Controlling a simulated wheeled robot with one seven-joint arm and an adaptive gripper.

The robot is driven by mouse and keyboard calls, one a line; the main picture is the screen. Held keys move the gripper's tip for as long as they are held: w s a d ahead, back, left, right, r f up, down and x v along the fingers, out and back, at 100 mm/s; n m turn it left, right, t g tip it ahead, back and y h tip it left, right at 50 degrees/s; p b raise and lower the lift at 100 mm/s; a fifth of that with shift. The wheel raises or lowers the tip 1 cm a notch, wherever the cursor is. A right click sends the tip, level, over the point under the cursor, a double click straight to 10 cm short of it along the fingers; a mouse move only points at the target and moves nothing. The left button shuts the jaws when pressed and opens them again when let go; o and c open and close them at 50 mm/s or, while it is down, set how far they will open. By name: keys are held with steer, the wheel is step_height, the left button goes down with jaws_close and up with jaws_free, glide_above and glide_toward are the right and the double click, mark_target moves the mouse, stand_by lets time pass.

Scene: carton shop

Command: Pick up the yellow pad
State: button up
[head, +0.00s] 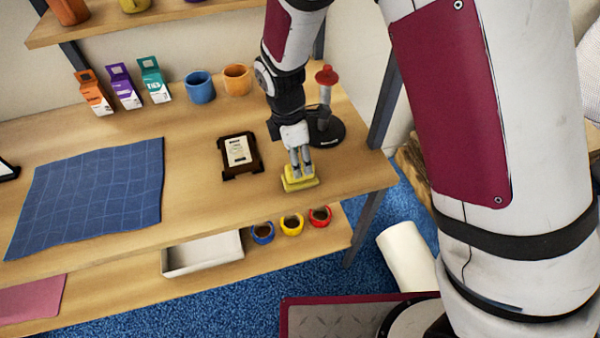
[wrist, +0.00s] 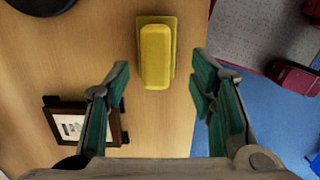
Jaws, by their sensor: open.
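The yellow pad (head: 299,182) lies on the wooden shelf board near its front right corner. In the wrist view the yellow pad (wrist: 156,55) shows as a raised block on a slightly wider yellow base. My gripper (head: 301,170) is over the pad in the head view and hides part of it. In the wrist view my gripper (wrist: 158,90) has its two green-lined fingers spread wide, with nothing between them. The pad appears ahead of the fingertips, roughly centred between them. I cannot tell the exact height of the fingers above it.
A dark framed card (head: 239,154) stands left of the pad. A black stand with a red top (head: 325,125) is behind my gripper. A blue cloth (head: 90,195), cartons (head: 125,88) and mugs (head: 237,79) are further left and back. The board's edge is close to the pad.

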steer(key=shift+w+d+f+p, duration=0.15)
steer(key=shift+f+p, duration=0.1)
steer(key=shift+f, duration=1)
steer(key=shift+w+d+f+p, duration=0.15)
steer(key=shift+f+p, duration=0.1)
steer(key=shift+f, duration=0.95)
jaws_close()
